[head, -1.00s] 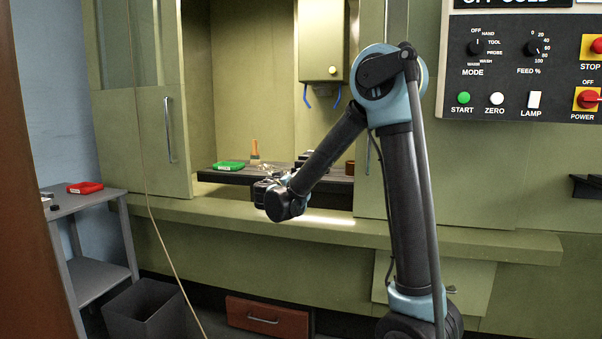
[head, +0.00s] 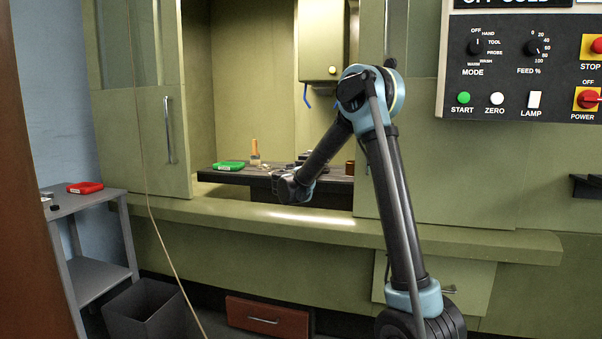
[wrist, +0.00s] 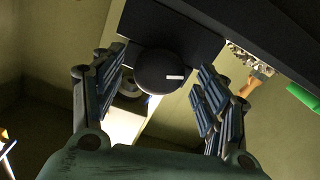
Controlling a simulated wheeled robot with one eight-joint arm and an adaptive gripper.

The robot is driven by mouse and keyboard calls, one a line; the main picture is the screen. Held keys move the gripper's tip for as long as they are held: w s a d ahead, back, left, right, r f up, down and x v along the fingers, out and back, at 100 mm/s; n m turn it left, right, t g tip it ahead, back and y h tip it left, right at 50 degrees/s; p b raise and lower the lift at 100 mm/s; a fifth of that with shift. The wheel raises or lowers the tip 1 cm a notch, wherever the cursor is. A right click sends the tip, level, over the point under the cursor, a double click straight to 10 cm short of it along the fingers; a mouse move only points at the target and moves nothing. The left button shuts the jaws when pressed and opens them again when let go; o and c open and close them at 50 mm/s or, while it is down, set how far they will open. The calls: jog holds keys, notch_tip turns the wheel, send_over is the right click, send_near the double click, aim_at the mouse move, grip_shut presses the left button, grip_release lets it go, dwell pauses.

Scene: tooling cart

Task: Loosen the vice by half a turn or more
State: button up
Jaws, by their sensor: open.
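A dark round knob (wrist: 158,72) with a white mark on its face stands out from a dark block (wrist: 165,28) in the wrist view. It looks like the vice's turning knob. My gripper (wrist: 162,60) is open, with one finger on each side of the knob. Gaps show on both sides, and I see no contact. In the head view my wrist (head: 290,187) is at the front edge of the dark machine table (head: 240,176). It hides the gripper's fingers and most of the vice there.
The green sill (head: 400,232) runs below my arm. The cabinet door (head: 145,110) is to the left. A control panel (head: 530,70) is at the right.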

jog(key=shift+w, duration=0.15)
jog(key=c, duration=1)
jog(key=shift+c, duration=0.2)
jog(key=shift+n, duration=7.1)
